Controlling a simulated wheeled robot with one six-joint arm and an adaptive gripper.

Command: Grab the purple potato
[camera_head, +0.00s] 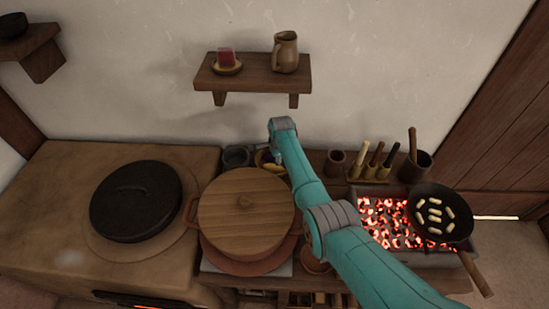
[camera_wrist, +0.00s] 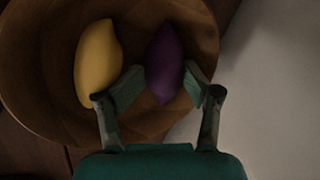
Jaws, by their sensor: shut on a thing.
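The purple potato (camera_wrist: 164,62) lies in a round brown bowl (camera_wrist: 40,60), seen in the wrist view. My gripper (camera_wrist: 164,92) has one finger on each side of the near end of the purple potato and is shut on it. A yellow potato (camera_wrist: 98,62) lies in the same bowl, just left of the left finger. In the head view, my arm reaches over to the bowl (camera_head: 262,163) by the wall, and the gripper is mostly hidden behind the arm and the big lidded pot.
A big pot with a wooden lid (camera_head: 246,208) stands in front of the bowl. Glowing coals (camera_head: 385,222) with a pan (camera_head: 440,213) are at the right. A shelf (camera_head: 252,75) with a jug (camera_head: 286,52) hangs above. A dark cup (camera_head: 236,157) stands left of the bowl.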

